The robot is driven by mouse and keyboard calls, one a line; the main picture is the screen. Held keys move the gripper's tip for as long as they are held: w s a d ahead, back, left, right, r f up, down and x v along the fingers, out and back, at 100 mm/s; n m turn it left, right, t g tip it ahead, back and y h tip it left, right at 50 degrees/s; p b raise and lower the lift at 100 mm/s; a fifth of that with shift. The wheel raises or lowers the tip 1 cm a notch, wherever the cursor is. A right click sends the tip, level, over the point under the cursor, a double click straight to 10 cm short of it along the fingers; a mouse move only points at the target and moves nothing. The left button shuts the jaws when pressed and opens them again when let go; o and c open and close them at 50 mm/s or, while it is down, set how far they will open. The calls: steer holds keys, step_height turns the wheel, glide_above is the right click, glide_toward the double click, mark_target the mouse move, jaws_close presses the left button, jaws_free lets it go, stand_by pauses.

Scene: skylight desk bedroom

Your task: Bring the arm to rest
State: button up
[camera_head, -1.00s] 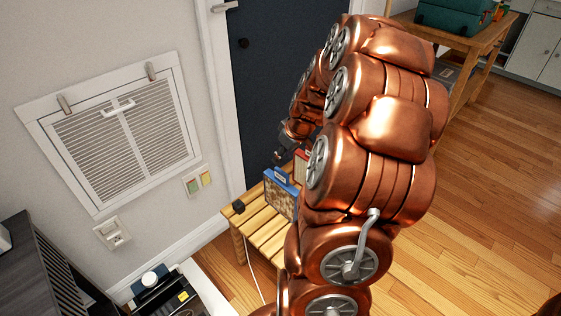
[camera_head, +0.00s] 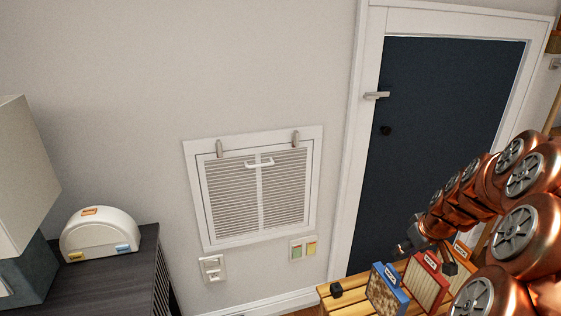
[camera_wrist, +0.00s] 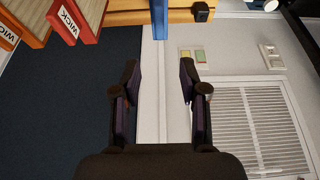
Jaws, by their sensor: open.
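My copper arm reaches in from the lower right of the head view. My gripper (camera_head: 404,249) is at its far end, small and dark, in front of the navy door (camera_head: 450,120) and above the left part of a slatted wooden bench (camera_head: 335,300). In the wrist view my gripper (camera_wrist: 160,75) is open, its two dark fingers apart with nothing between them. Beyond the fingers are white trim and wall. The bench is near the top of that view, which shows the room upside down.
A blue-framed box (camera_head: 386,290), a red-framed box (camera_head: 427,284) and a small black block (camera_head: 336,290) stand on the bench. A vent panel (camera_head: 260,190) is on the wall. A dark cabinet (camera_head: 105,275) bears a white rounded object (camera_head: 100,236) at left.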

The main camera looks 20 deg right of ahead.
steer(key=s+a+r+g+y, duration=0.1)
steer(key=s+a, duration=0.1)
steer(key=a, duration=0.8)
steer(key=s+a+r+g, duration=0.1)
steer(key=a+g, duration=0.1)
steer(key=a, duration=0.8)
steer(key=s+a+r+g+h, duration=0.1)
steer(key=s+a+g, duration=0.1)
steer(key=s+a, duration=0.5)
steer(key=s+a+r+g, duration=0.15)
steer(key=s+a, duration=0.35)
steer(key=s, duration=0.5)
step_height(320, 180, up, 23)
steer(key=s+p, duration=0.1)
steer(key=p, duration=2.1)
steer(key=shift+s+d, duration=0.15)
steer(key=shift+s, duration=0.15)
steer(key=shift+d+f, duration=0.15)
